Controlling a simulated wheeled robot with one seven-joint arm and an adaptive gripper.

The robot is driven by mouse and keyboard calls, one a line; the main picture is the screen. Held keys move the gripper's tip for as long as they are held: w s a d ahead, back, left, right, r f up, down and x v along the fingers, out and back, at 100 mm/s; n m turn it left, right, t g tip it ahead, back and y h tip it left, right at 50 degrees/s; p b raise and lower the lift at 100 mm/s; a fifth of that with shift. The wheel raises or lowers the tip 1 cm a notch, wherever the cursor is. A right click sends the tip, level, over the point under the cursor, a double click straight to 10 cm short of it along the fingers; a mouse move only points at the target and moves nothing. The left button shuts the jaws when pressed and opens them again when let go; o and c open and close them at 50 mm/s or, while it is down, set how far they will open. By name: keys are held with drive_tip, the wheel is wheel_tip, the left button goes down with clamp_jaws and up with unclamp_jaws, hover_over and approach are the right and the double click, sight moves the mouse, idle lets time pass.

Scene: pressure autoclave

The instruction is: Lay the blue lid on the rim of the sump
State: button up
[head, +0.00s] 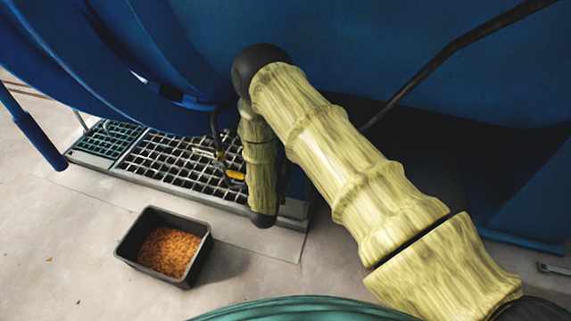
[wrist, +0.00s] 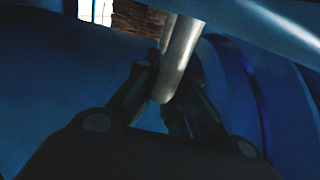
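A low metal-framed platform (head: 118,167) with a dark grating top stands on the floor under a large blue vessel. I cannot tell whether it is the sump. No separate blue lid can be made out in the head view. My gripper is hidden behind my arm there. In the wrist view the two dark fingers of my gripper (wrist: 172,85) lean in on either side of a smooth grey metal bar (wrist: 181,50) with a rounded end. Whether they press on it is unclear. A paler blue surface (wrist: 265,20) crosses the upper right; what it belongs to is unclear.
The blue vessel (head: 360,50) fills the back. A black tub (head: 128,247) of orange granules stands in front of the platform. A small yellow-handled fitting (head: 233,175) is over the grating. A dark slanting rod (head: 440,58) crosses at right. The floor at left is mostly clear.

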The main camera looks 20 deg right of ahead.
drive_tip(key=shift+o, duration=0.5)
drive_tip(key=v, duration=1.2)
drive_tip(key=shift+w, duration=0.1)
